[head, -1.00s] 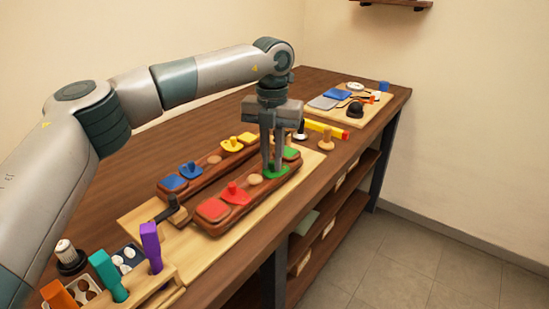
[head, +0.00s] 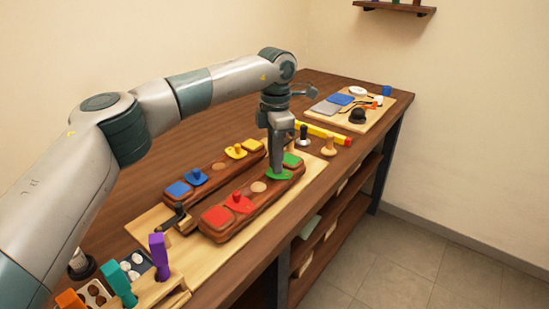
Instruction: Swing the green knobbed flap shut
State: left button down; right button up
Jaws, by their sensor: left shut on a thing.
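The green flap (head: 280,176) is on the right end of the front wooden block (head: 243,220), beside a green square pad (head: 292,160). My left gripper (head: 277,172) comes down on the green flap from above and is shut on its knob, which the fingers hide. The flap lies about level with the block top, to the near side of the pad. A round pale spot (head: 258,187) on the block shows uncovered to its left. My right gripper is not in view.
The same block has a red knobbed flap (head: 239,203) and red pad (head: 217,217). A back block carries a blue flap (head: 196,177) and yellow flap (head: 236,152). A tool rack (head: 165,290) is front left.

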pick_arm(q)
jog(key=shift+w+d+m+p, duration=0.15)
jog(key=shift+w+m+p, duration=0.15)
jog(key=shift+m, duration=0.9)
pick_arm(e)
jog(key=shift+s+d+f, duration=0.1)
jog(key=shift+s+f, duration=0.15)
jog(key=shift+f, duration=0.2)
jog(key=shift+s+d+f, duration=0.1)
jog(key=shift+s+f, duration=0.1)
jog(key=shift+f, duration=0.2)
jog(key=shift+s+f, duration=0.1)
pick_arm(q)
jog(key=c, duration=1.7)
grip_release()
